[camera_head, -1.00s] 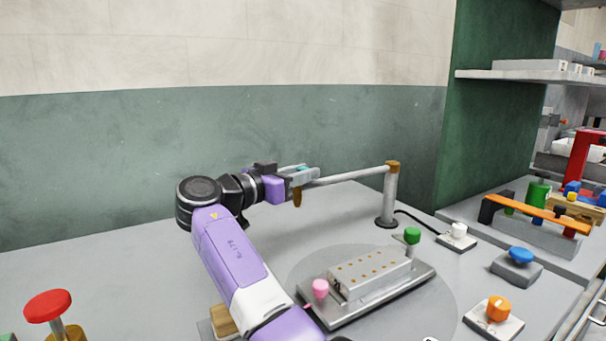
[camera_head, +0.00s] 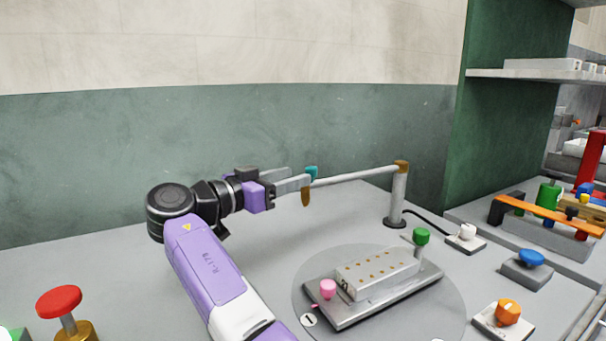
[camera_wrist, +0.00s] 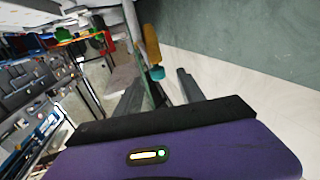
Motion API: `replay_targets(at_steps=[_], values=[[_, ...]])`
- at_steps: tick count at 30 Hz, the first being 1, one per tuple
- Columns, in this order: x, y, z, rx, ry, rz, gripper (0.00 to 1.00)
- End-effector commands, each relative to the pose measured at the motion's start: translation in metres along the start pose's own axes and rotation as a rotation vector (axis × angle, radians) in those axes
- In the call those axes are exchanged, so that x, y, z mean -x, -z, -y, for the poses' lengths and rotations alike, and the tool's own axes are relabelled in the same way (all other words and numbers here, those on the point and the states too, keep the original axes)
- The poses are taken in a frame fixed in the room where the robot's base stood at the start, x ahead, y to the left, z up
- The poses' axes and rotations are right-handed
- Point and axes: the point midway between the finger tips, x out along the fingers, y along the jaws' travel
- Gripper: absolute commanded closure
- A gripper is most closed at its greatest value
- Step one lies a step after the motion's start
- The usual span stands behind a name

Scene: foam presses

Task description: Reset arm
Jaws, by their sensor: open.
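My gripper (camera_head: 292,179) is open, above the back of the bench near the free end of a grey horizontal rod. The rod (camera_head: 350,175) runs left from the brown top of an upright grey post (camera_head: 397,200). At its free end are a teal piece (camera_head: 311,173) and a brown hanging piece (camera_head: 305,198), close to my fingertips. In the wrist view the brown piece (camera_wrist: 151,45) and the teal piece (camera_wrist: 156,72) show beyond and between my two grey fingers. I cannot tell whether a finger touches them.
A metal block with holes (camera_head: 375,273) sits on a round plate, with a pink knob (camera_head: 327,289) and a green knob (camera_head: 421,236). A red button (camera_head: 58,301) stands at left. White, blue and orange knobs (camera_head: 508,312) line the right. The wall is behind.

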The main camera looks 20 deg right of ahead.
Motion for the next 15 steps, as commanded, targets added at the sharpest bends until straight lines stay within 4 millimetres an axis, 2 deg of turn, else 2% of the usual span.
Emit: replay_targets(at_steps=[6, 15], values=[[0.0153, -0.0002, -0.0001, 0.0, -0.001, 0.0, 0.54], [0.0158, 0.0006, -0.0002, -0.001, -0.001, 0.0, 0.54]])
